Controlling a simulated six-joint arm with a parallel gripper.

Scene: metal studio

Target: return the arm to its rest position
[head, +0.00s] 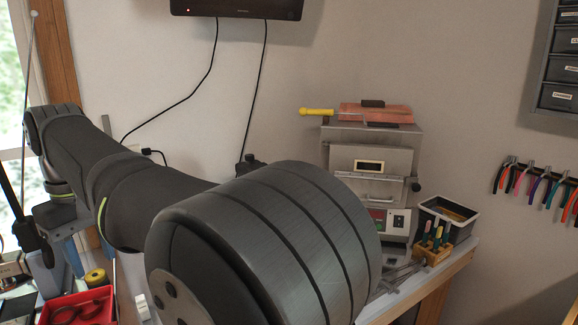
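My arm reaches from the large grey joint in the front middle of the head view back to the left, near the window. Its far end bends down there, to a wrist part with a yellow-green ring. Dark parts below that wrist, at the left edge, look like my gripper (44,240). Its fingers are too small and dark against the clutter to tell if they are open or shut. Nothing held can be made out.
A red tray (72,308) and a yellow roll (96,278) lie below the wrist. A small kiln (370,155), a black bin (447,212) and a wooden tool block (432,251) stand at right. Pliers (535,185) hang on the wall. A screen (236,8) hangs above.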

